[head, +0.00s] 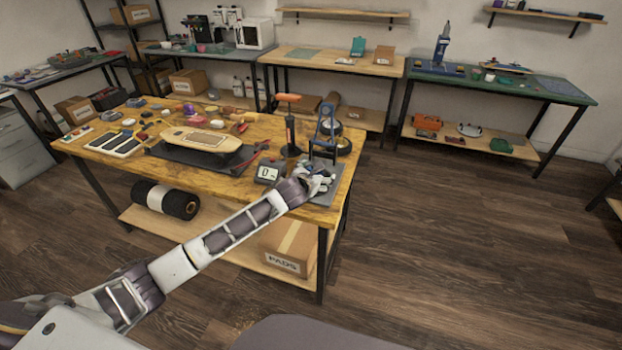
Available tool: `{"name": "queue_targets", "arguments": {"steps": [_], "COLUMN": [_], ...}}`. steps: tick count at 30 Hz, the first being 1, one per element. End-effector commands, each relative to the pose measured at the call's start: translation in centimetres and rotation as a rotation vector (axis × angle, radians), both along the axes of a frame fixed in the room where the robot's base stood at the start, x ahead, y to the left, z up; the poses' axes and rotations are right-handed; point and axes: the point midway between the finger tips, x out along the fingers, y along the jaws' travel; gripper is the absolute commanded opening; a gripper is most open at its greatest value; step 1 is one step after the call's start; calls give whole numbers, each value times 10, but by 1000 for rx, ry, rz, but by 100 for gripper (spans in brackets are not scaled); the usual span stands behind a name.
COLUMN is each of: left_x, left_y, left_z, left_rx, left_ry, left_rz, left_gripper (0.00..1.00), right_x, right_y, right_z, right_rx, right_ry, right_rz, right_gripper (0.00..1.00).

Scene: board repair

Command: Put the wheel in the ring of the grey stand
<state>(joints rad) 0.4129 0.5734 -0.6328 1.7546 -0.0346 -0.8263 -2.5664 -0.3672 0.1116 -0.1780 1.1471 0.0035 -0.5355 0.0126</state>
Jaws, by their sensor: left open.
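My left gripper (318,184) is over the right front corner of the wooden workbench, above a grey mat or plate (327,198). It is open; small pale and dark shapes lie around its fingers, too small to tell apart. Just behind it stands an upright blue and dark frame (327,124). Round black items with yellowish parts (344,147) are beside and behind this frame; I cannot tell whether one is the wheel. The grey stand's ring is not clearly made out, perhaps hidden by my gripper. My right gripper is not in view.
The workbench (243,186) holds a small scale (268,172), an orange-handled upright tool (289,122), a skateboard deck (201,140) on a black base and several small parts. A PADS box (288,249) is on its lower shelf. Floor to the right is clear.

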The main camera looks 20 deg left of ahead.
Motion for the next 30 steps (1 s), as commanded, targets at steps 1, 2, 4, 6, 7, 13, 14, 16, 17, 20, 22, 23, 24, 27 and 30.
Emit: {"name": "queue_targets", "arguments": {"steps": [1,2,4,6,7,13,14,16,17,20,22,23,24,27,30], "left_x": [0,-1,-4,-8,-10,-27,-29,-36,-39,-48,-55,-57,-61,-71,-81], "left_y": [0,0,0,1,1,2,2,2,3,3,4,4,4,5,5], "left_z": [1,1,2,4,5,13,14,17,18,23,26,27,29,34,38], "left_rx": [0,0,1,1,2,1,1,1,1,1,2,2,2,2,2], "left_ry": [-1,0,0,0,0,0,0,1,1,0,1,1,0,-1,0], "left_rz": [0,0,0,0,-1,-2,-2,-1,0,-2,-1,-1,-1,-1,-1], "left_gripper": [88,88,88,88,88,88,88,88,88,88,88,88,88,88,88], "right_x": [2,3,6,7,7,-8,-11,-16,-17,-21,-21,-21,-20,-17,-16], "right_y": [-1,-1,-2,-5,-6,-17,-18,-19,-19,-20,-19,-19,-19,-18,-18], "right_z": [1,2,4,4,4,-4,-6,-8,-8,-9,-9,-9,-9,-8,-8], "right_rx": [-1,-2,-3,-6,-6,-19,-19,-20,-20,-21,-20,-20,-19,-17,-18], "right_ry": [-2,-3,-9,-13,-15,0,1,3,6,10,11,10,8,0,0], "right_rz": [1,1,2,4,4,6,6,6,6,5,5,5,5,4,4], "right_gripper": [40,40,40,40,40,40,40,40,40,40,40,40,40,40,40]}}
